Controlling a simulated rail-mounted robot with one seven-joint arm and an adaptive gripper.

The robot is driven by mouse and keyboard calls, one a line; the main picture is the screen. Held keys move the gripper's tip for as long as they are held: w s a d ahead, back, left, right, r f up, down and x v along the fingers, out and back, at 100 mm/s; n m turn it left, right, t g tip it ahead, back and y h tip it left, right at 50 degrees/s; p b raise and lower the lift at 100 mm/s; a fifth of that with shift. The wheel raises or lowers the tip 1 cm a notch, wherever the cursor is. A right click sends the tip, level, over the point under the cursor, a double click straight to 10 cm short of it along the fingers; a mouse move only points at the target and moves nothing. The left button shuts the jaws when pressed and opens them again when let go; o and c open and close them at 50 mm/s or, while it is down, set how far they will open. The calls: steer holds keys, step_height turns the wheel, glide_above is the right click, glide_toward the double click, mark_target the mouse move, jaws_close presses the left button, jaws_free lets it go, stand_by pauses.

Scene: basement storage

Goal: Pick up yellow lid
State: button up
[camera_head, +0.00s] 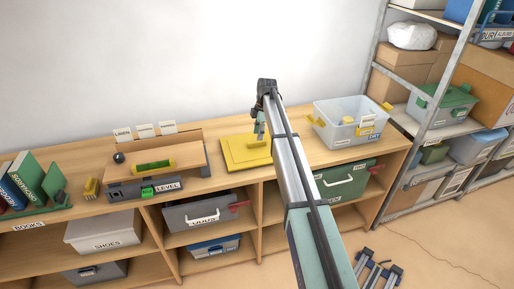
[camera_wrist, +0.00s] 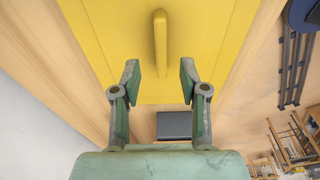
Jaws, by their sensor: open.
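The yellow lid (camera_head: 246,152) is a flat square panel lying on the wooden shelf top, left of the clear bin. In the wrist view the yellow lid (camera_wrist: 205,35) fills the upper middle, with a raised yellow bar handle (camera_wrist: 160,45) running up the picture. Nothing is between the fingers. In the head view my gripper (camera_head: 261,125) is at the lid's right side, and my arm hides part of what lies behind it.
A clear bin (camera_head: 335,137) with yellow items inside stands to the right on the shelf top. A wooden board with a level (camera_head: 155,166) stands to the left, with several labelled cards behind it. A wall (camera_head: 200,60) rises behind the shelf unit.

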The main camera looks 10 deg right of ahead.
mark_target(257, 142)
steer(key=shift+s+a+f+p, duration=0.15)
steer(key=shift+f+p, duration=0.5)
steer(key=shift+f, duration=0.7)
steer(key=shift+w+a+f+p, duration=0.1)
steer(key=shift+a+f+p, duration=0.15)
steer(key=shift+f+p, duration=0.75)
steer(key=shift+f+b, duration=0.3)
steer(key=shift+b, duration=0.1)
jaws_close()
